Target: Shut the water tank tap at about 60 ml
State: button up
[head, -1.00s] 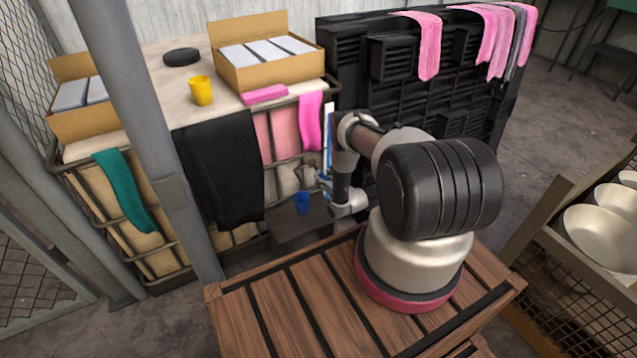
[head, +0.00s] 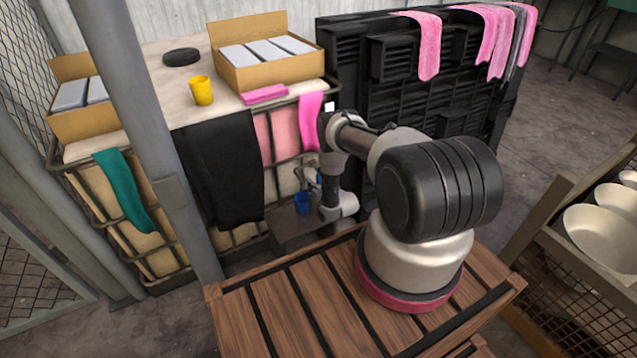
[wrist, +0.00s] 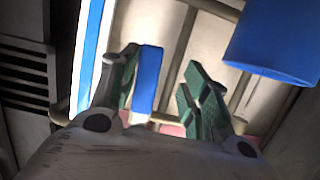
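The water tank (head: 282,172) stands in a metal cage at the back. A pale tap (head: 309,174) shows low on its front, partly hidden by my arm. A blue cup (head: 302,203) is on a small dark stand below the tap; a blue cylinder that looks like this cup (wrist: 278,40) fills the upper right of the wrist view. My gripper (wrist: 168,90) is open, its green-padded fingers apart. A flat blue bar, seemingly the tap handle (wrist: 148,82), appears between them, nearer the left finger; contact cannot be told. The water level is not readable.
A blue-and-white strip (wrist: 92,50) runs close beside the left finger. A black slatted unit (head: 430,120) stands right of the tank. A grey post (head: 150,150) is at the left. A black cloth (head: 218,170) hangs over the tank front.

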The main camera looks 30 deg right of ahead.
jog(key=shift+a, duration=0.1)
jog(key=shift+d, duration=0.4)
jog(key=shift+s, duration=0.1)
dwell(0.3)
jog(key=v, duration=0.8)
jog(key=shift+r, duration=0.35)
jog(key=shift+s+f, duration=0.1)
jog(key=shift+s, duration=0.05)
